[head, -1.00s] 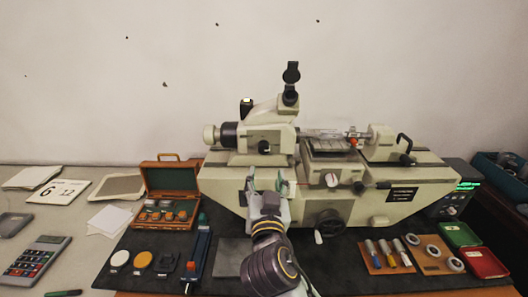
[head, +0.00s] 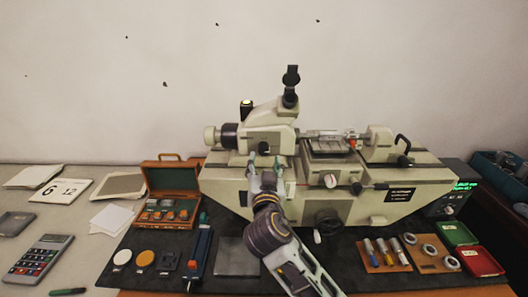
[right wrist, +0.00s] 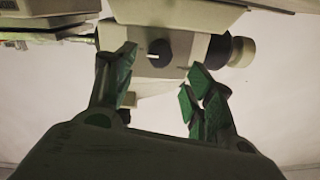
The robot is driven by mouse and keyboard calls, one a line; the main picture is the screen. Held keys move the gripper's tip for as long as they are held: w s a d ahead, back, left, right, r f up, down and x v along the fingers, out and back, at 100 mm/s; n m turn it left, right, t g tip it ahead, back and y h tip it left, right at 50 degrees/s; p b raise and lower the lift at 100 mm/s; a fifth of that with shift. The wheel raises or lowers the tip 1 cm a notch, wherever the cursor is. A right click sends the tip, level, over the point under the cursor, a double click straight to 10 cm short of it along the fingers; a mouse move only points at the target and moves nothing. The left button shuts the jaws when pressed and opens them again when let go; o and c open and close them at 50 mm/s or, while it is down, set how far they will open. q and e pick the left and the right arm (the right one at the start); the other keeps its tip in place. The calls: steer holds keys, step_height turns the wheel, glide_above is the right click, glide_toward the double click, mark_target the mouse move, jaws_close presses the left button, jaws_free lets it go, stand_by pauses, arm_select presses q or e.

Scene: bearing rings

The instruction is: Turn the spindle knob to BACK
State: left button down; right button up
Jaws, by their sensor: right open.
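The cream measuring machine (head: 330,185) stands at the back of the table. A black knob (head: 264,148), which I take to be the spindle knob, is on the front of its headstock. In the right wrist view the knob (right wrist: 159,53) carries a short white mark and shows beyond and between my fingers. My right gripper (head: 265,161) is open and empty just below the knob in the head view. Its green-padded fingers (right wrist: 153,88) appear apart from the knob. Any BACK label is not readable. My left gripper is not in view.
A black collar with a cream end drum (head: 210,135) projects left of the headstock. An open wooden case (head: 171,180) stands at left. Handled tools (head: 384,252), rings (head: 430,250) and red and green trays (head: 480,260) lie at right. A bare grey plate (head: 236,257) lies in front.

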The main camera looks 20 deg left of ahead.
mark_target(264, 151)
steer(key=shift+p+x, duration=0.7)
steer(key=shift+x, duration=2.45)
steer(key=c, duration=1)
